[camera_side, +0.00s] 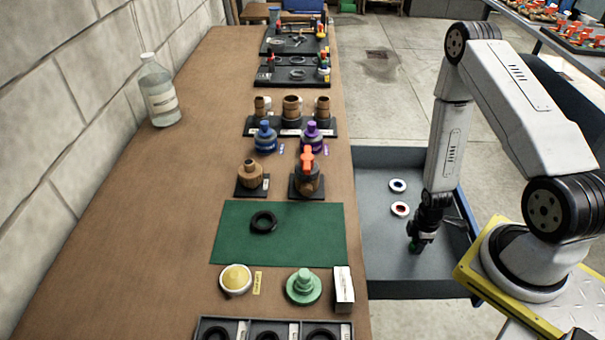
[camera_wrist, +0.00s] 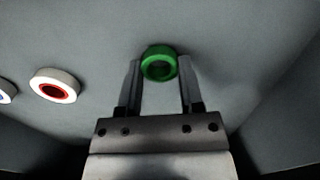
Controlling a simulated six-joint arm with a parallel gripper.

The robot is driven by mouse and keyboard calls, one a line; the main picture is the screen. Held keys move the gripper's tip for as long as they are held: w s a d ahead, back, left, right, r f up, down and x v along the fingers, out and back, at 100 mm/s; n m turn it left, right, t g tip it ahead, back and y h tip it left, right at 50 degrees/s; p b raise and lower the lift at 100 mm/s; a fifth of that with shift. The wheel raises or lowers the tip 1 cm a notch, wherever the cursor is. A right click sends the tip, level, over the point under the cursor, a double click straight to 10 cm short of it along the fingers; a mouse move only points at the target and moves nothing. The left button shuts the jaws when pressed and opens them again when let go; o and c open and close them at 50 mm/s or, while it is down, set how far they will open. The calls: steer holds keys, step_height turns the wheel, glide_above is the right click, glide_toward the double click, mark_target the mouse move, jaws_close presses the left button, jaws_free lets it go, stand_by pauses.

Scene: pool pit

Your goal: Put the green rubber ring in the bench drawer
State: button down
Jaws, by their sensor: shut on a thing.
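The green rubber ring (camera_wrist: 159,63) is between the fingertips of my gripper (camera_wrist: 159,78) in the wrist view, and the jaws are shut on it. In the side view my gripper (camera_side: 418,243) points down inside the open bench drawer (camera_side: 385,285), low over its grey floor. I cannot tell whether the ring touches the drawer floor.
A white ring with a blue centre (camera_side: 398,186) and a white ring with a red centre (camera_side: 400,209) lie in the drawer, left of my gripper. On the bench, a black ring (camera_side: 263,222) lies on a green mat (camera_side: 320,245). The drawer's walls surround my gripper.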

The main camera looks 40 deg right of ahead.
steer(key=shift+f, duration=0.15)
steer(key=shift+c, duration=1.2)
jaws_free()
step_height(320, 180, up, 12)
stand_by(0.5)
steer(key=shift+w+r, duration=0.1)
steer(key=shift+r, duration=0.1)
stand_by(0.4)
steer(key=w+a+r+m+t, duration=0.1)
steer(key=w+a+r+m, duration=0.2)
steer(key=a+r, duration=0.4)
steer(key=w+a+r+m+t, duration=0.1)
steer(key=w+a+r+m, duration=0.3)
steer(key=r, duration=0.6)
steer(key=a+m, duration=0.2)
steer(key=a, duration=0.1)
steer(key=shift+w+r+t, duration=0.3)
steer(key=shift+r, duration=0.05)
